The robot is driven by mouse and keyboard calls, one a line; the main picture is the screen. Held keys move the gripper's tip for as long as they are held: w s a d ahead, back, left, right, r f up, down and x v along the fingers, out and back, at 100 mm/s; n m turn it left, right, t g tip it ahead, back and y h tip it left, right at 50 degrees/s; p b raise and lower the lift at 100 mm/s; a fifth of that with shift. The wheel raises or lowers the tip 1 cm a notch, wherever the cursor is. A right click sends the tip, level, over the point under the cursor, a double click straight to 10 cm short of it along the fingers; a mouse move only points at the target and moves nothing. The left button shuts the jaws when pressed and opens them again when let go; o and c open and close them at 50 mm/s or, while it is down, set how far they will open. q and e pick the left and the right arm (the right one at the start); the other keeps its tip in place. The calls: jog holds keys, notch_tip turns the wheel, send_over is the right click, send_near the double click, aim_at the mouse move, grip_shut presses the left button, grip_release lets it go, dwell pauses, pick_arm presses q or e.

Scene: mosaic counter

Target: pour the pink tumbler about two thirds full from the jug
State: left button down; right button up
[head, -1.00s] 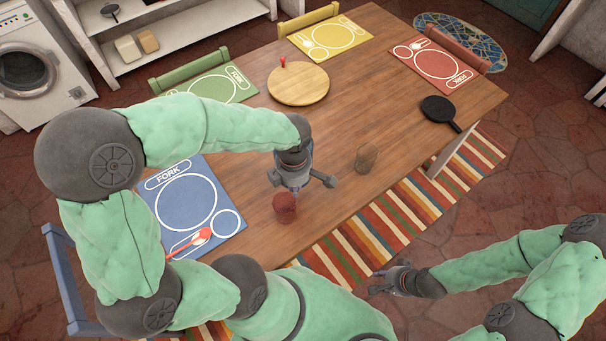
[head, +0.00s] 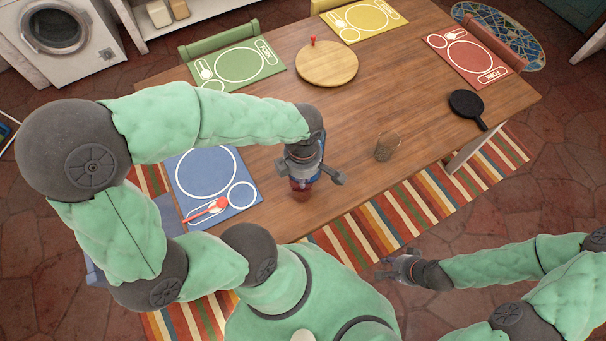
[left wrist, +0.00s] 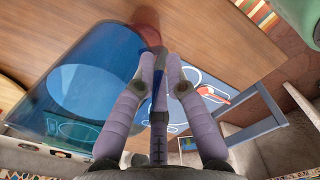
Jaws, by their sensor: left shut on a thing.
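The pink tumbler (head: 300,194) looks dull red. It stands near the table's front edge, partly hidden by my left gripper in the head view, and shows as a reddish shape in the left wrist view (left wrist: 148,36). My left gripper (head: 312,177) is just above and beside it. In the left wrist view its fingers (left wrist: 160,72) are shut on the handle of the see-through blue jug (left wrist: 85,85). The jug is mostly hidden in the head view. Its tilt and level I cannot tell. My right gripper (head: 386,268) looks open and empty, off the table's front edge.
A brownish glass (head: 387,147) stands to the right on the table (head: 350,190). A blue placemat (head: 190,200) with a red spoon (head: 208,209) lies left. A round board (head: 326,64) and a black pan (head: 467,105) are farther back. The table's middle is clear.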

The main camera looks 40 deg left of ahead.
pick_arm(q)
jog(key=shift+a+r, duration=0.1)
jog(key=s+a+m+t+h+b, duration=0.1)
jog(key=s+a+m+t+b, duration=0.1)
jog(key=s+a+m+b, duration=0.4)
jog(key=shift+s+a+f+m+t, duration=0.25)
jog(key=shift+s+a+m, duration=1.8)
jog(key=shift+s+m, duration=1.15)
jog(key=shift+s, duration=0.3)
